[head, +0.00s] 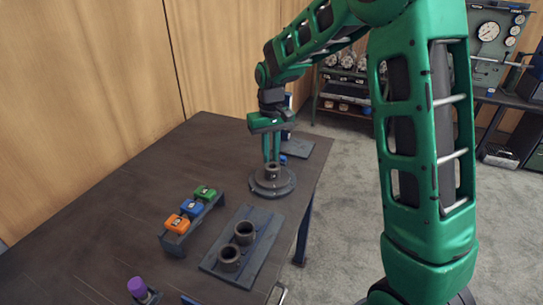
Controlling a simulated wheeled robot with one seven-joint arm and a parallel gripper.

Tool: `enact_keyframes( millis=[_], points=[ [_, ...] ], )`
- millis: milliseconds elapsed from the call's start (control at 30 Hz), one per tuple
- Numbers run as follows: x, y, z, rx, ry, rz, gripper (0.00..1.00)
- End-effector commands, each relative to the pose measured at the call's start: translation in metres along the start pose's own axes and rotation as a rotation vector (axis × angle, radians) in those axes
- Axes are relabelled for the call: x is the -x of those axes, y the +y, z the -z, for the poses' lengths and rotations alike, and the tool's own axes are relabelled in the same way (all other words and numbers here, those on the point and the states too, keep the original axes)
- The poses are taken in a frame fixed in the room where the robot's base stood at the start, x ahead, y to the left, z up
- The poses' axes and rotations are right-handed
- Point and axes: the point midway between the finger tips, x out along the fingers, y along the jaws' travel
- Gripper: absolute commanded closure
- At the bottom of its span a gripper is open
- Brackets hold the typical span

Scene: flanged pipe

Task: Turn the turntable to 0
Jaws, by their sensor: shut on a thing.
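The turntable (283,189) is a dark grey round disc near the right edge of the dark table. A short grey upright cylinder (272,174) stands at its middle. My gripper (271,160) points straight down over the disc, with its two green fingers shut on the top of this cylinder. The marks or numbers on the turntable are too small to read, so its angle cannot be told.
A dark plate (263,221) with two grey pipe rings (244,232) lies nearer on the table (110,205). A rack (185,238) holds orange, blue and green blocks. A purple-topped item (138,287) stands at the front. The table's left part is clear.

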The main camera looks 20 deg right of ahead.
Motion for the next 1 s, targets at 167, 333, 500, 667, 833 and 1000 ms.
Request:
enact_keyframes(
  millis=[167,333,500,667,833,1000],
  points=[
    [0.002,-0.004,0.003,0.087,0.007,0.000,1.00],
    [0.002,-0.007,0.004,0.172,0.008,-0.001,1.00],
    [0.002,-0.011,0.004,0.257,0.008,-0.001,1.00],
    [0.002,-0.015,0.004,0.337,0.009,-0.001,1.00],
    [0.002,-0.018,0.004,0.422,0.009,-0.002,1.00],
    [0.002,-0.022,0.003,0.507,0.009,-0.002,1.00]
  ],
)
